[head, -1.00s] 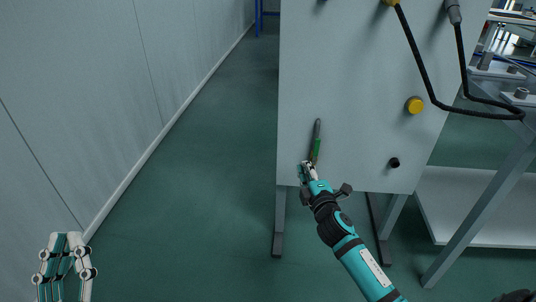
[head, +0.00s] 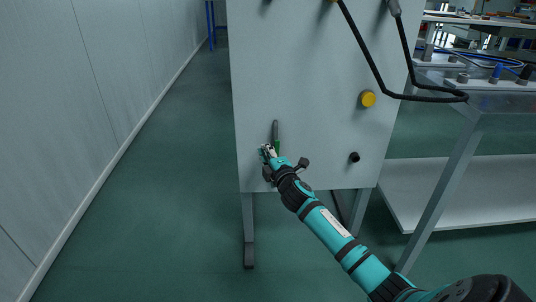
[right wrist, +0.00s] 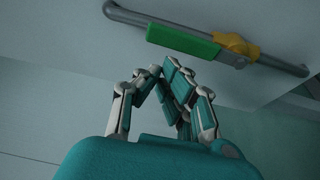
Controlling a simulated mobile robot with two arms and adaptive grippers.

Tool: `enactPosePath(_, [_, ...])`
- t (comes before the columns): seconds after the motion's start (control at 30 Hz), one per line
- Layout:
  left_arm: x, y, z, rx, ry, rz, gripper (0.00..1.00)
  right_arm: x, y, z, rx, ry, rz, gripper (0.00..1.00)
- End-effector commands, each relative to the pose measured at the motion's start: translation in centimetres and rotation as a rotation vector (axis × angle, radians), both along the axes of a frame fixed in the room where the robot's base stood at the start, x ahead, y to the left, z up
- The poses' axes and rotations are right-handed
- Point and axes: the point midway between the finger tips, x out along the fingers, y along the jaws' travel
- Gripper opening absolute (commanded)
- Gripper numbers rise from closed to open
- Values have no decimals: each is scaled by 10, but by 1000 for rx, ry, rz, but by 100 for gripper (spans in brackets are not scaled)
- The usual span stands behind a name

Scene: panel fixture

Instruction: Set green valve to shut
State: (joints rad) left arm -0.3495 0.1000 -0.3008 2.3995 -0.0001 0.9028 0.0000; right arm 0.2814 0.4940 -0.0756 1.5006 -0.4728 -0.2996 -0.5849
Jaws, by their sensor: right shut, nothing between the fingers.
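The green valve sits low on the left part of the panel (head: 315,90), on a grey pipe (head: 275,127). In the right wrist view its green handle (right wrist: 183,40) runs about parallel to the pipe, beside the yellow valve body (right wrist: 232,44). My right gripper (head: 266,150) is at the valve in the head view and hides its lower part. In the right wrist view the shut fingers (right wrist: 165,68) are just below the green handle in the picture. They hold nothing; I cannot tell whether they touch the handle. My left gripper is not in view.
A yellow knob (head: 368,99) and a black knob (head: 354,157) stick out to the right of the valve. A black cable (head: 375,62) hangs over the panel's upper right. A bench with a shelf (head: 440,185) stands at the right. The floor at left is clear.

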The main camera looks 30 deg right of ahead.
Motion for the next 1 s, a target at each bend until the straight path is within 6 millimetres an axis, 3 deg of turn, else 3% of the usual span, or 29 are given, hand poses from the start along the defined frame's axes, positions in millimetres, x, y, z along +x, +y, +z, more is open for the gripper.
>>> enactPosePath(1.0, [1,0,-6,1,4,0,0,-7,-10,1,77,-45,0,0])
